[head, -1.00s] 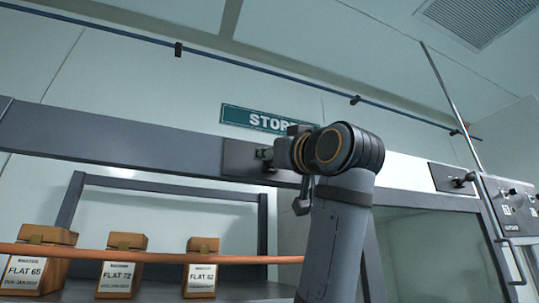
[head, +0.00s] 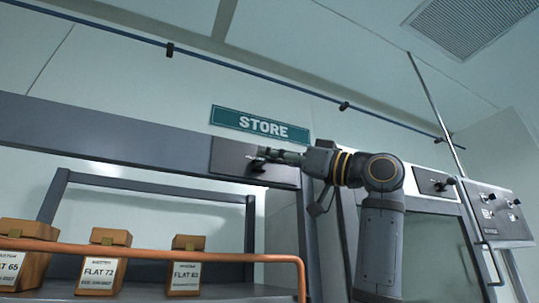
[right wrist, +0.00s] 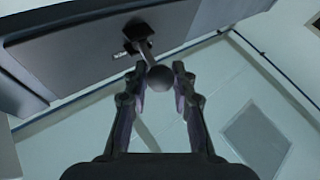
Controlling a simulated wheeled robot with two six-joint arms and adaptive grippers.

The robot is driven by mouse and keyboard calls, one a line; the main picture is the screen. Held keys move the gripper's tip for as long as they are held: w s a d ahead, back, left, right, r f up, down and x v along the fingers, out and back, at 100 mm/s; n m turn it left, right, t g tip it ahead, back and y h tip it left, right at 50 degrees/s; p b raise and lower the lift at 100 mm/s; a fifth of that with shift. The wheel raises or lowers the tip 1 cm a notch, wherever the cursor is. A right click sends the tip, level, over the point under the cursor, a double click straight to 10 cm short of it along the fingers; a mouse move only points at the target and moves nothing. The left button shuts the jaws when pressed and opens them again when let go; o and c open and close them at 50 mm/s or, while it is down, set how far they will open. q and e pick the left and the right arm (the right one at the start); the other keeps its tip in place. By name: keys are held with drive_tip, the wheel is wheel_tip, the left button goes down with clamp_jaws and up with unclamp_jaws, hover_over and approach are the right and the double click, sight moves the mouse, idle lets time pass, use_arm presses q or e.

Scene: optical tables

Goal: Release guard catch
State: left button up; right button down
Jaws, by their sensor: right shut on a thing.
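The catch is a small dark lever with a round knob (right wrist: 160,79), on a dark plate (head: 226,157) fixed to the grey beam below the STORE sign. My right gripper (head: 268,156) reaches the plate from the right in the head view. In the right wrist view its two fingers (right wrist: 160,70) are closed on both sides of the knob. The lever's stem (right wrist: 143,47) runs from the knob to its mount on the beam. The fingers partly hide the catch in the head view. My left gripper is not in view.
A second dark plate with a lever (head: 433,183) sits further right, beside a control box (head: 497,214). An orange rail (head: 150,254) crosses in front of several labelled boxes (head: 101,264) on a shelf. A glazed panel (head: 440,250) stands behind my right arm.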

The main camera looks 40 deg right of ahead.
drive_tip(key=n+g+y, duration=0.1)
drive_tip(key=g+y, duration=0.1)
drive_tip(key=d+n+g+y+p, duration=0.1)
drive_tip(key=n+g+y, duration=0.1)
drive_tip(key=y, duration=0.1)
drive_tip(key=d+n+g+y, duration=0.1)
drive_tip(key=n+g+y, duration=0.1)
drive_tip(key=g+y, duration=0.1)
drive_tip(key=shift+w+f, duration=0.25)
drive_tip(key=shift+n, duration=0.3)
drive_tip(key=c, duration=1.4)
unclamp_jaws()
drive_tip(key=shift+c, duration=0.2)
drive_tip(key=o, duration=0.3)
drive_tip(key=shift+s+r, duration=0.1)
drive_tip(key=shift+s, duration=0.05)
drive_tip(key=shift+o, duration=0.2)
drive_tip(key=v, duration=1.1)
drive_tip(key=shift+d+f, duration=0.2)
drive_tip(key=shift+d, duration=0.15)
